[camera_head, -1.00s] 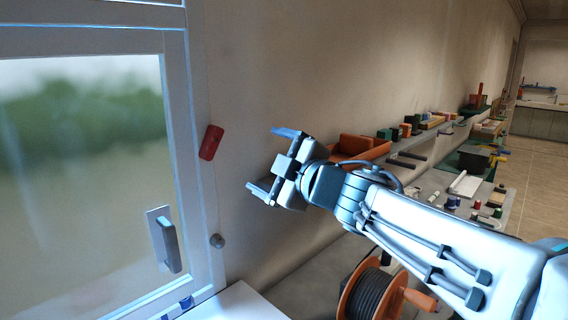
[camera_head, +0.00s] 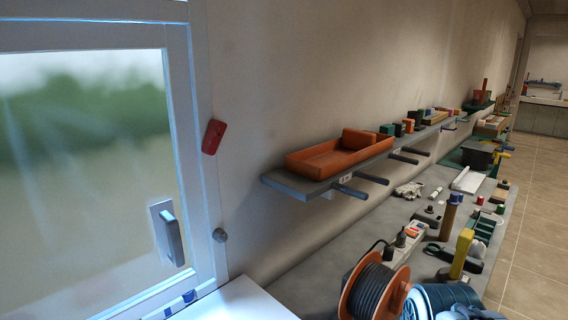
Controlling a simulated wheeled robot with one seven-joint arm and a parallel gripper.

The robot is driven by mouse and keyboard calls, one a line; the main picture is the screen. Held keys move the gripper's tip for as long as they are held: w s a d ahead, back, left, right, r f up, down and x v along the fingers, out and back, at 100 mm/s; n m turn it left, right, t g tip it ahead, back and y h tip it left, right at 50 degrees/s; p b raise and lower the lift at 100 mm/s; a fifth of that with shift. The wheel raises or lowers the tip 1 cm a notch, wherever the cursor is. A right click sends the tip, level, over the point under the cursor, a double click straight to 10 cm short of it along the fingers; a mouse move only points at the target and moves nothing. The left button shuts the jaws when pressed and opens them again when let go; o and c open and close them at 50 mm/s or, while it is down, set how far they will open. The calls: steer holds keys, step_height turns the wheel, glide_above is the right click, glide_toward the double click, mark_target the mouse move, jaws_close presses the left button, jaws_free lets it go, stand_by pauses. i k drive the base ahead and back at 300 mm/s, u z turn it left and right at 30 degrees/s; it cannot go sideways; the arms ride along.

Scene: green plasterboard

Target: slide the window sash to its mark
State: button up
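The window sash (camera_head: 181,130) stands at the left, a pale frame around a large blurred pane. Its grey handle (camera_head: 171,236) is upright on a light plate near the pane's lower right corner. Small blue marks (camera_head: 189,296) show on the bottom rail beside the white sill (camera_head: 240,302); I cannot tell which one is the sash's mark. My gripper is not in this view, and nothing is seen touching the handle.
A red tag (camera_head: 213,136) and a grey knob (camera_head: 220,235) are right of the sash. An orange tray (camera_head: 322,163) sits on a wall shelf. A cable reel (camera_head: 376,292) and several tools crowd the bench (camera_head: 345,236). The space before the window is clear.

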mark_target(22, 37)
steer(key=u, duration=1.9)
